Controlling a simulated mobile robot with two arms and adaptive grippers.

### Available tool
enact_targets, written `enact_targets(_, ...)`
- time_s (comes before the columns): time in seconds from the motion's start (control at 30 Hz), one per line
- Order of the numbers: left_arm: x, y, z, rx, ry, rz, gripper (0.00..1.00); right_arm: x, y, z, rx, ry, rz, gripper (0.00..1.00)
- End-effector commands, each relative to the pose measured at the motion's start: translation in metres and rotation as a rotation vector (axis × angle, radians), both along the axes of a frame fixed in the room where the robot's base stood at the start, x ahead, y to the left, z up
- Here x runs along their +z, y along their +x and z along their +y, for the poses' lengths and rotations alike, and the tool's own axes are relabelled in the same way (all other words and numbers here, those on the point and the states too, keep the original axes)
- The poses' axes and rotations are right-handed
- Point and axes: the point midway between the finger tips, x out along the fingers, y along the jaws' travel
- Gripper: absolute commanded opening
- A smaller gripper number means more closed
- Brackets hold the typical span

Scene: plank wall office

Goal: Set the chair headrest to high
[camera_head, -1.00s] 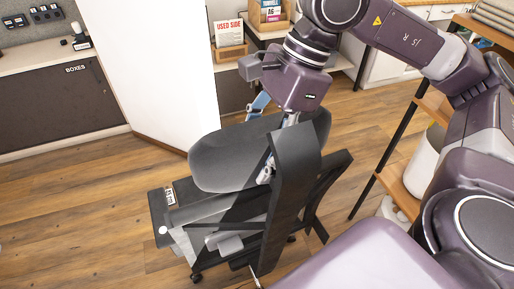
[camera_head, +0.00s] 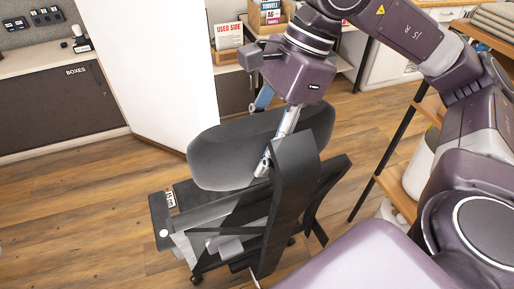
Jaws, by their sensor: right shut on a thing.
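The office chair has a rounded dark grey headrest (camera_head: 225,158) above a black backrest frame (camera_head: 290,180), seen from above and behind. My right gripper (camera_head: 263,138) reaches down from the upper right and is shut on the headrest. One blue finger is on the far side and one silver finger lies over the near side. The backrest frame covers part of the headrest's lower right. The chair seat (camera_head: 180,192) shows below, with a white label on it. My left gripper is not in view.
A wooden shelf rack (camera_head: 402,195) stands close on the right. A white partition (camera_head: 155,70) and a dark cabinet marked BOXES (camera_head: 70,112) stand behind at left. The wooden floor (camera_head: 70,220) left of the chair is clear.

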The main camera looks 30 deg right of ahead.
Motion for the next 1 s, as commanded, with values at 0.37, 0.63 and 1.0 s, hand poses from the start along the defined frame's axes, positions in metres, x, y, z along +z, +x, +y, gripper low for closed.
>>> enact_targets(0.37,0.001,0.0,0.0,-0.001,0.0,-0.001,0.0,0.006,0.003,0.001,-0.006,0.012,-0.014,0.59)
enact_targets(0.63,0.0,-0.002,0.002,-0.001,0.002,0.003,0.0,0.005,0.002,0.0,-0.003,0.008,-0.01,0.59)
enact_targets(1.0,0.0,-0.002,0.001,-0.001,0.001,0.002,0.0,0.058,-0.001,-0.02,-0.005,0.011,-0.014,0.59)
